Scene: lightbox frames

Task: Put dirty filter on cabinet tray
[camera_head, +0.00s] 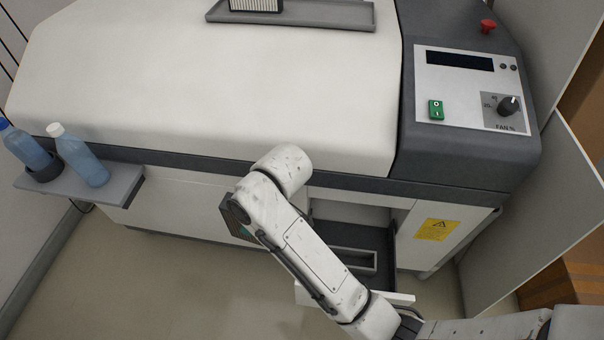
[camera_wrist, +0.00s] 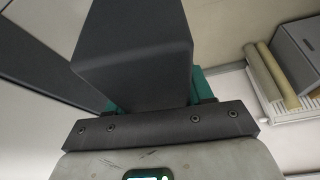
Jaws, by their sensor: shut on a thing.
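My gripper (camera_wrist: 158,98) shows in the wrist view as a dark bar with teal parts behind a plain dark grey block (camera_wrist: 135,55). It is shut on this block, which I take for the dirty filter; no pleats show on the visible sides. In the head view the gripper is mostly hidden behind my arm, with a teal bit (camera_head: 244,232) showing in front of the cabinet. The cabinet tray (camera_head: 330,14) is grey and lies on the cabinet top at the back. A pleated, pale filter (camera_head: 256,4) with a dark frame stands on its left part, cut by the picture edge.
The cabinet (camera_head: 210,80) has a sloped white lid. Below it an opening shows a dark drawer (camera_head: 345,262) with a slot, partly behind my arm. A side shelf (camera_head: 110,190) holds two blue bottles. A panel with knob and red button (camera_head: 487,26) is at right.

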